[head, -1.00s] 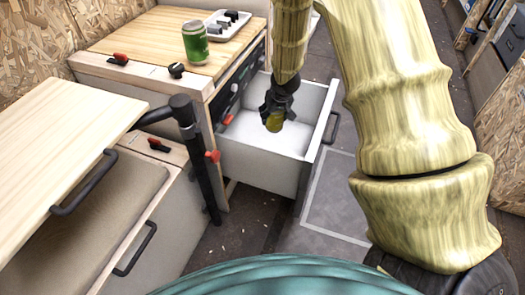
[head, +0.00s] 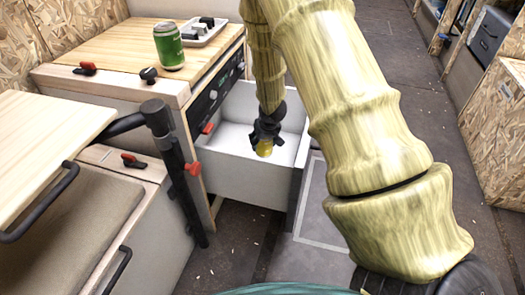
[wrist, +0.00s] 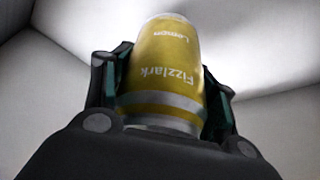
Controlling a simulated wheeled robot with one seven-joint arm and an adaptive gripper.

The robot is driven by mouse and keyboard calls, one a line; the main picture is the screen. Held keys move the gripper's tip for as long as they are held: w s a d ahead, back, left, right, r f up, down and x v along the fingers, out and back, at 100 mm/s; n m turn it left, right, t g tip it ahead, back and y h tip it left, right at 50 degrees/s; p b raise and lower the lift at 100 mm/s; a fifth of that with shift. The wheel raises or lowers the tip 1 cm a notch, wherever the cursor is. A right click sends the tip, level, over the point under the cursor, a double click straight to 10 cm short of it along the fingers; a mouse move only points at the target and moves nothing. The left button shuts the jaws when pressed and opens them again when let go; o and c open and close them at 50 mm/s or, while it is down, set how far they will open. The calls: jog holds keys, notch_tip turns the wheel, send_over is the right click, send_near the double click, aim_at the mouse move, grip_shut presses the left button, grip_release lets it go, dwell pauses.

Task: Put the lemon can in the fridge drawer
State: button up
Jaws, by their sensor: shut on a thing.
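The yellow lemon can (wrist: 168,65) is held between the fingers of my gripper (wrist: 165,100) in the wrist view. Its label reads "Lemon" and "Fizzlark". In the head view my gripper (head: 265,140) points down inside the open fridge drawer, with the lower part of the can (head: 264,148) showing below the fingers. The white drawer (head: 240,185) is pulled out from the wooden counter. I cannot tell whether the can touches the drawer floor.
A green can (head: 168,46) and a white tray (head: 198,33) with dark and white items stand on the wooden counter (head: 110,50). A black post (head: 175,165) with a red lever stands left of the drawer. My arm hides part of the drawer's right side.

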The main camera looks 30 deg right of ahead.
aim_at(263, 147)
notch_tip(263, 147, down, 4)
jog(key=shift+r+b, duration=0.2)
jog(key=shift+b, duration=0.8)
jog(key=shift+r, duration=0.1)
jog(key=o, duration=1.3)
jog(key=shift+c, duration=0.2)
jog(key=p+v, duration=0.5)
jog(key=v, duration=0.7)
jog(key=shift+s, duration=0.1)
